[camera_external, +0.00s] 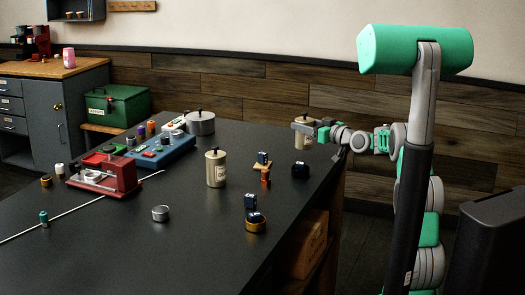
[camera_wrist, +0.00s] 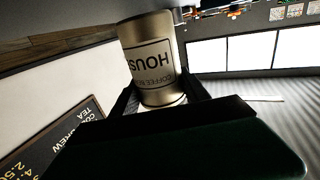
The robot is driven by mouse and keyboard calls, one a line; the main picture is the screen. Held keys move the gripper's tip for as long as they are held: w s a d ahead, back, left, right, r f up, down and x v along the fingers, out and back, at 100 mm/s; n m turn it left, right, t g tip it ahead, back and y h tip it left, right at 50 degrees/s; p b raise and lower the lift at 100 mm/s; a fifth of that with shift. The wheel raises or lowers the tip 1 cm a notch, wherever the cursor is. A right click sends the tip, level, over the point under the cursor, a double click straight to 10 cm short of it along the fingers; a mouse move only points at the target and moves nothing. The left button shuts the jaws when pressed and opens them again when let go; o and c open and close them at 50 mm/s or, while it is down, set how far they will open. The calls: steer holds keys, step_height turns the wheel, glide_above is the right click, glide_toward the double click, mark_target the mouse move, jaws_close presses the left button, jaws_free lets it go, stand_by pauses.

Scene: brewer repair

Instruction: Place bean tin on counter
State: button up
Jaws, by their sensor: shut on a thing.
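A cream bean tin (camera_external: 301,142) with a dark-knobbed lid is at the far right corner of the dark counter. My gripper (camera_external: 313,130) is shut on it from the right. I cannot tell whether its base touches the surface. In the wrist view the tin (camera_wrist: 150,60) sits between my fingers (camera_wrist: 163,98), and its label reads "HOUS" and "COFFEE", partly cut off. A second, similar cream tin (camera_external: 215,170) stands upright on the dark counter (camera_external: 200,235), nearer the middle, apart from my gripper.
Left of the second tin are a blue device (camera_external: 160,150), a red machine (camera_external: 105,174) and a grey lidded pot (camera_external: 200,123). Small dark and orange parts (camera_external: 264,172) lie between the tins. A wood-topped cabinet (camera_external: 50,68) stands at the back left. The counter's front middle is mostly clear.

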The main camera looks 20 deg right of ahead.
mark_target(303, 135)
steer(key=shift+w+f, duration=0.25)
steer(key=shift+w, duration=0.05)
steer(key=f, duration=0.3)
steer(key=shift+w+f+b, duration=0.15)
steer(key=shift+w+b, duration=0.2)
steer(key=shift+w, duration=0.05)
steer(key=shift+f, duration=0.1)
steer(key=shift+f, duration=0.2)
steer(key=o, duration=1.6)
steer(key=shift+c, duration=0.2)
steer(key=shift+r+p, duration=0.15)
steer(key=shift+p, duration=0.45)
steer(key=b+v, duration=0.2)
steer(key=v, duration=0.5)
steer(key=shift+d, duration=0.15)
steer(key=shift+o, duration=0.5)
steer(key=shift+s+d, duration=0.1)
steer(key=shift+s, duration=0.35)
